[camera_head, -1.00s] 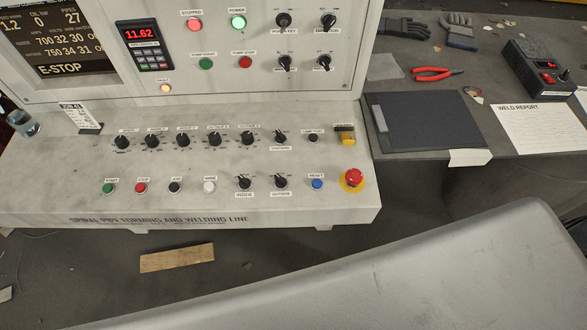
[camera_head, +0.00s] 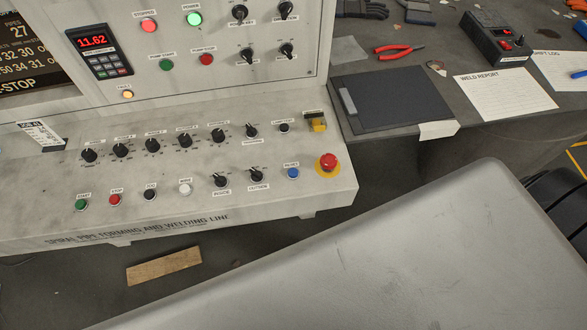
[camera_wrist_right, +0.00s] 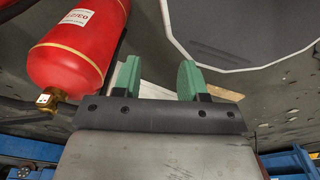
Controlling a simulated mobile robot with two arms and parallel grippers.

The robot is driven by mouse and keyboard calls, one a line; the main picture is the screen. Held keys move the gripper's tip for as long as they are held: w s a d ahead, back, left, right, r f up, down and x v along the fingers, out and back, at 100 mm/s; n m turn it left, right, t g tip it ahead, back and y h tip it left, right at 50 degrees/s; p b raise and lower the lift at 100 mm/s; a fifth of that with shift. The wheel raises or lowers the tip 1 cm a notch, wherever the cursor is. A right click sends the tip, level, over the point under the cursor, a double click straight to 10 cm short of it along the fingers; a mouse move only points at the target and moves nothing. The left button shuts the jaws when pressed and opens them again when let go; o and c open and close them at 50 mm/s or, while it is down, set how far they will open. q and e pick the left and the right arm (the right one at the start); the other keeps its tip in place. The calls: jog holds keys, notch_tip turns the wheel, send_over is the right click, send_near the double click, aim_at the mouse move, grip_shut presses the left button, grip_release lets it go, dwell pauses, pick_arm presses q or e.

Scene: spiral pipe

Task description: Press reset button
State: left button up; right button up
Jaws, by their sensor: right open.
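The blue reset button (camera_head: 293,173) sits in the lower row of the console's sloped panel (camera_head: 200,211), with a small label above it. It is just left of the red emergency stop (camera_head: 328,162) on its yellow base. My right gripper (camera_wrist_right: 158,80) shows in the right wrist view, with two green-padded fingers apart and nothing between them. That view shows no button or console panel that I can make out. Neither gripper shows in the head view, so their distance from the button cannot be seen.
In the right wrist view a red cylinder (camera_wrist_right: 80,45) lies close to the left of the fingers. In the head view, a side table holds a dark clipboard (camera_head: 395,100), red pliers (camera_head: 398,50) and papers. A wooden board (camera_head: 164,266) lies on the floor before the console.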

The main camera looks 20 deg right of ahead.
grip_shut()
jog(key=shift+d, duration=0.1)
dwell(1.2)
